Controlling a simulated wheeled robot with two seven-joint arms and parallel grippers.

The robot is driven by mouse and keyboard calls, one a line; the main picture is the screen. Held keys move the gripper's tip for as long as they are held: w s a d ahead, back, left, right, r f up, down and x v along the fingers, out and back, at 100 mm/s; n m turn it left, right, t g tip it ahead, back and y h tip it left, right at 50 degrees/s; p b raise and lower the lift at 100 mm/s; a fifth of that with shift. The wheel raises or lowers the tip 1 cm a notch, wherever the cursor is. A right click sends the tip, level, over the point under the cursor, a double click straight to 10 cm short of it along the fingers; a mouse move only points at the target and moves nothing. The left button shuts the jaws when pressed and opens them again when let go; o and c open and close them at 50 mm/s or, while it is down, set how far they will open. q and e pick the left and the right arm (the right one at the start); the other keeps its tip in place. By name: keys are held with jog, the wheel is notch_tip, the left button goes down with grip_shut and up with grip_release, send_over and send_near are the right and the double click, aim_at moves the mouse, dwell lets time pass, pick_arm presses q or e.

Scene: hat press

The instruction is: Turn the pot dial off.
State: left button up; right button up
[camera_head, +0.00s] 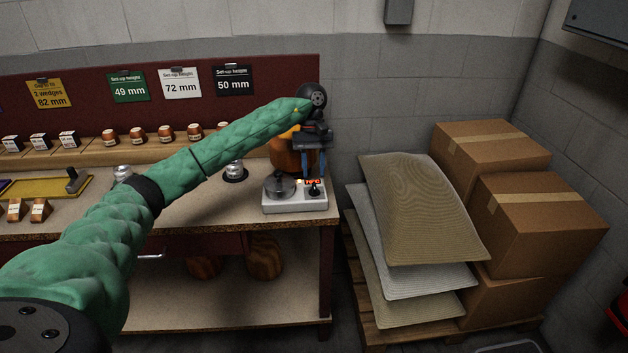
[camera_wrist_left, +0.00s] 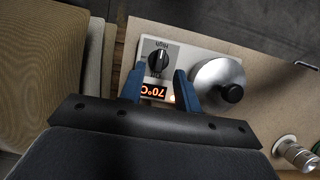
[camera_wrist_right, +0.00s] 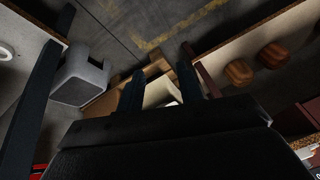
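The pot unit (camera_head: 293,206) is a white box at the right end of the workbench, with a round metal pot (camera_head: 279,186) and a black dial (camera_head: 315,191). In the left wrist view the dial (camera_wrist_left: 158,60) sits just beyond my fingertips, roughly midway between their lines. The lit orange display (camera_wrist_left: 153,91) reads 70°C, upside down there. My left gripper (camera_head: 314,174) is open and empty, pointing down above the dial; contact cannot be told. My right gripper (camera_wrist_right: 158,80) is open and empty, low beside the bench, outside the head view.
The pot's lid knob (camera_wrist_left: 232,92) is close to one left finger. A wooden hat block (camera_head: 286,153) stands behind the unit. Felt sheets (camera_head: 420,210) and cardboard boxes (camera_head: 545,215) are stacked on a pallet to the right. A metal canister (camera_head: 234,168) stands left of the pot.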

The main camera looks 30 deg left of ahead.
aim_at(314, 186)
pick_arm(q)
jog(key=shift+p+x, duration=0.4)
jog(key=shift+x, duration=1.6)
grip_shut()
